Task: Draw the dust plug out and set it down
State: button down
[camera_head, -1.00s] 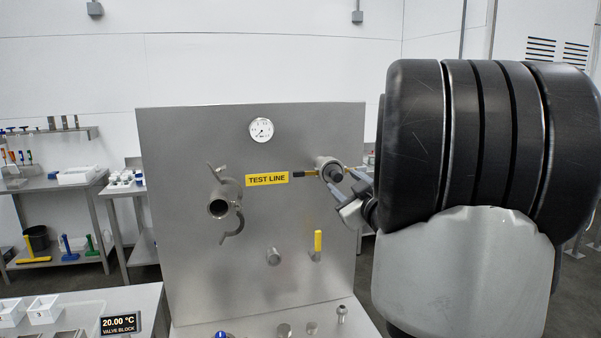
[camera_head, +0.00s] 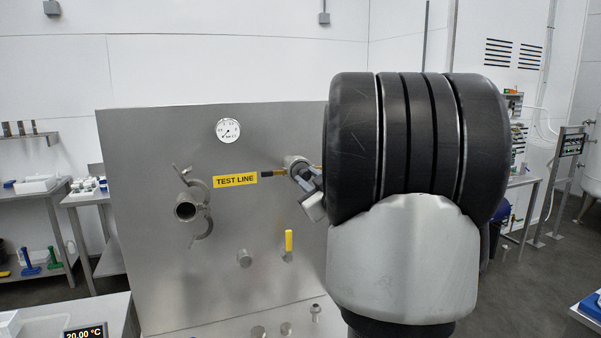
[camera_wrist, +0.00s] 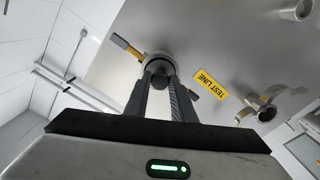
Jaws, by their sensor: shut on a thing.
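A round steel port (camera_head: 294,163) projects from the upright steel panel, right of the yellow TEST LINE label. It also shows in the wrist view (camera_wrist: 149,60). My gripper (camera_wrist: 160,73) is at the mouth of this port, its two dark fingers drawn together on a small dark plug (camera_wrist: 159,67). The fingers hide much of the plug, so I cannot tell how far it sits in the port. In the head view my gripper (camera_head: 308,183) shows only in part beside the port, and my arm covers the area right of it.
A black-and-yellow bar (camera_wrist: 126,46) shows beside the port. The panel (camera_head: 150,240) also carries a gauge (camera_head: 228,130), a clamped pipe stub (camera_head: 186,211), a short stub (camera_head: 244,258) and a yellow handle (camera_head: 289,241). Open floor shows at the right.

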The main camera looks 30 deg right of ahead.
jog(key=shift+s, duration=0.2)
jog(key=shift+s+a, duration=0.1)
jog(key=shift+s, duration=0.2)
jog(key=shift+b+v, duration=0.4)
jog(key=shift+v, duration=0.8)
send_near(307, 176)
jog(key=shift+s, duration=0.35)
dwell(0.4)
dwell(0.4)
